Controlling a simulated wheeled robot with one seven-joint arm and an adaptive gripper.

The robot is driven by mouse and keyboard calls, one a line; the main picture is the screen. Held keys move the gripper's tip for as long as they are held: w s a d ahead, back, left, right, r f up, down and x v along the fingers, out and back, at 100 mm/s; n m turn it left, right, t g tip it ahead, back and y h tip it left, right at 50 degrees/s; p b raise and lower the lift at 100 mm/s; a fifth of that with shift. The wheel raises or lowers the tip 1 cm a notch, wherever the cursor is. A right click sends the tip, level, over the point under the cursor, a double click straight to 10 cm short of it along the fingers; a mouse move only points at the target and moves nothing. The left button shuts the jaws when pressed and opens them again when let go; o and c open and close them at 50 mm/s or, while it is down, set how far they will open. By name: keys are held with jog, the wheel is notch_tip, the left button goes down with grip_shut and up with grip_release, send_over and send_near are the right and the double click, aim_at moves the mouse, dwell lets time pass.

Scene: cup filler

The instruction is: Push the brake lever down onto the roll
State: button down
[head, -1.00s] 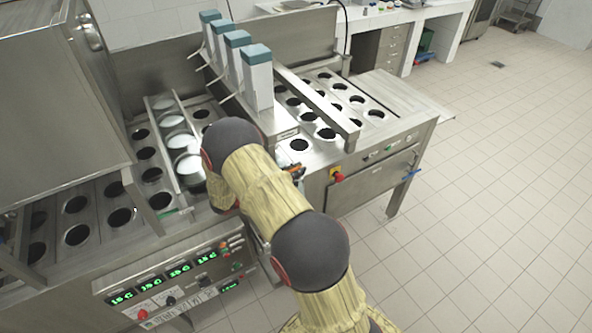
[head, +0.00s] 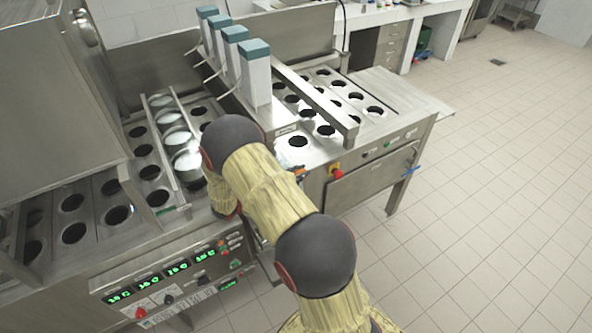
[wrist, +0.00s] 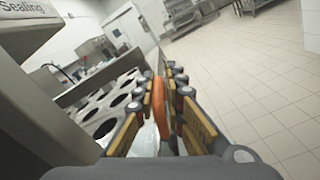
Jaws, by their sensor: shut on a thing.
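In the wrist view my gripper (wrist: 162,82) has its two fingers closed around an orange bar (wrist: 160,98), which looks like the brake lever. The bar stands between the finger pads, with its rounded end near the fingertips. A whitish, film-like surface (wrist: 147,139) shows low beside the left finger; it may be the roll, but the fingers hide most of it. I cannot tell whether the lever touches the roll.
The steel filling machine (head: 320,149) has rows of round cup holes. Four white boxes with teal lids (head: 257,78) stand on it. A control panel (head: 170,280) with green digits is at the front, and a red stop button (head: 337,172) at the right. The tiled floor (head: 480,220) is clear.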

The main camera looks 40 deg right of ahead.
jog(key=s+a+f+m+b, duration=0.2)
jog(key=s+f+m+b, duration=0.8)
jog(key=f+m+b, duration=0.3)
jog(key=shift+s+a+f+b, duration=0.35)
jog(key=shift+f+b, duration=0.75)
jog(key=shift+b, duration=1)
jog(key=c, duration=2)
grip_release()
jog(key=shift+f, duration=0.1)
jog(key=shift+o, duration=0.4)
jog(key=v, duration=1.2)
